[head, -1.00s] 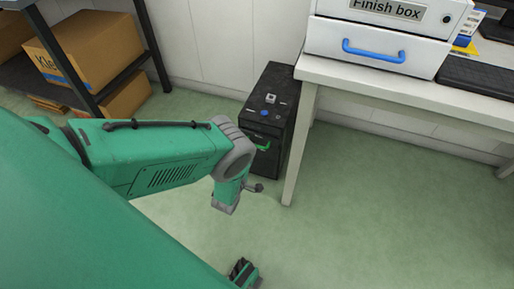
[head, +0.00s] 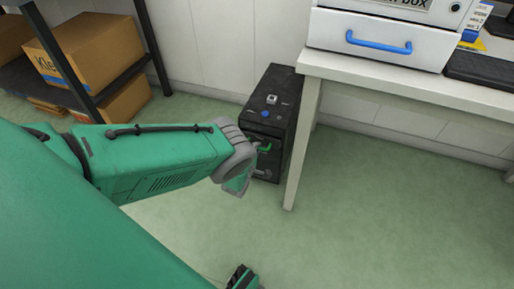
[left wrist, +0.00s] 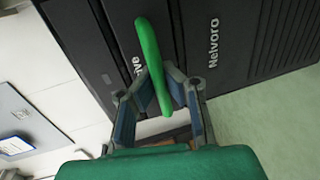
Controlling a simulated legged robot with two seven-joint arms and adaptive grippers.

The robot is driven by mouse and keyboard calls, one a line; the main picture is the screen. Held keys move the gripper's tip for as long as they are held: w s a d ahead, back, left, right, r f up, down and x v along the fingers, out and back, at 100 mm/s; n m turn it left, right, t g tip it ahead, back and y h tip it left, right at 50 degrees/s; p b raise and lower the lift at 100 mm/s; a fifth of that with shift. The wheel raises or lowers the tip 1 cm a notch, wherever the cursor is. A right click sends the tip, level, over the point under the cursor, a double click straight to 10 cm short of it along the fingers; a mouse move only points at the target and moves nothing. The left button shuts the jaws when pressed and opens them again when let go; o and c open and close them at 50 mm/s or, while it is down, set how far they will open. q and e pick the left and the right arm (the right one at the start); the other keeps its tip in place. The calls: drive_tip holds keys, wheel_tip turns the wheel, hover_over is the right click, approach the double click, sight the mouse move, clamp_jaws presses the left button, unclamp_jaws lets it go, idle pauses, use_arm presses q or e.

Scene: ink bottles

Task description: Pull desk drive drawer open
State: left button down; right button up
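The desk drive (head: 284,108) is a black tower on the floor beside the white desk's leg. Its green drawer handle (head: 265,149) is on the front, partly hidden by my left wrist. The left wrist view shows the handle (left wrist: 152,62) as a long green bar against the dark front panel (left wrist: 195,40). The drawer looks shut. My left gripper (left wrist: 159,84) is at the handle, its two fingers apart on either side of the bar's lower part. I cannot tell whether a finger touches it.
The white desk (head: 400,90) and its leg (head: 303,150) stand close to the right of the drive. A white box with a blue handle (head: 378,43) is on the desk. A shelf with cardboard boxes (head: 88,58) is at left. The green floor (head: 370,220) in front is clear.

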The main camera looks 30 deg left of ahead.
use_arm(q)
drive_tip(key=shift+s+f, duration=0.1)
drive_tip(key=shift+s, duration=0.1)
drive_tip(key=f+p+v, duration=0.1)
drive_tip(key=p+v, duration=0.2)
drive_tip(key=v, duration=0.3)
drive_tip(key=f+p+v, duration=0.1)
drive_tip(key=p+v, duration=0.2)
drive_tip(key=v, duration=0.4)
drive_tip(key=shift+s+f, duration=0.35)
drive_tip(key=shift+s, duration=0.2)
drive_tip(key=c, duration=1.6)
unclamp_jaws()
drive_tip(key=shift+w, duration=0.1)
drive_tip(key=v, duration=1.2)
